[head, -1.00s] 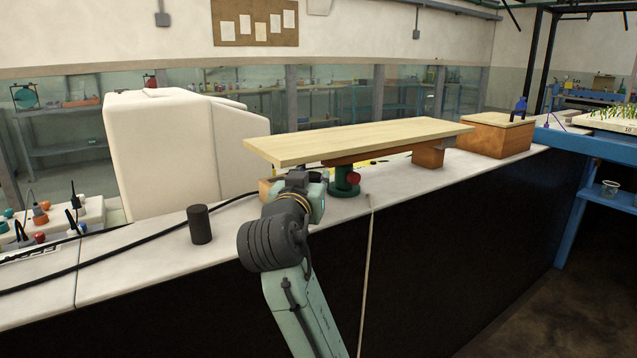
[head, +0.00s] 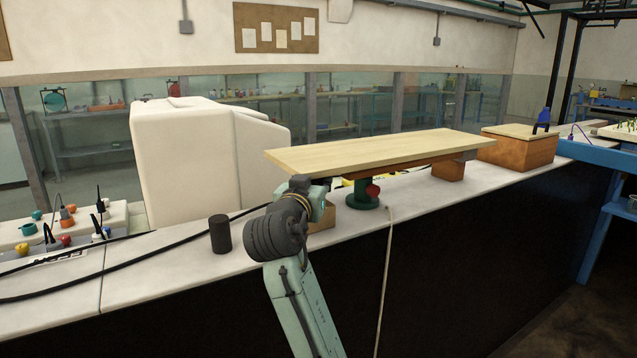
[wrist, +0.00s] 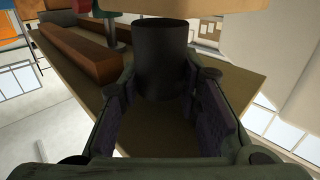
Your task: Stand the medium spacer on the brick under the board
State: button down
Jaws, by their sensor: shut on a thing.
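My gripper (wrist: 163,95) is shut on a dark grey cylinder, the spacer (wrist: 163,62), with a finger on either side of it. The wrist view looks upside down. The pale board's underside (wrist: 150,130) fills its lower part, and a tan block, seemingly the brick (wrist: 215,14), lies at the spacer's far end. Whether spacer and brick touch cannot be told. In the head view my gripper (head: 308,190) is at the left end of the board (head: 380,150), and the brick (head: 322,218) shows partly behind it. The held spacer is hidden there.
A green jack with a red knob (head: 365,192) stands under the board, with a brown block (head: 448,170) farther right. Another dark cylinder (head: 220,234) stands on the counter at left. A black cable (head: 150,258) runs along the counter; a pale cord (head: 386,270) hangs over its front.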

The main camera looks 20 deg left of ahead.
jog(key=shift+f, duration=0.3)
dwell(0.5)
jog(key=c, duration=1.1)
grip_release()
jog(key=shift+s, duration=0.1)
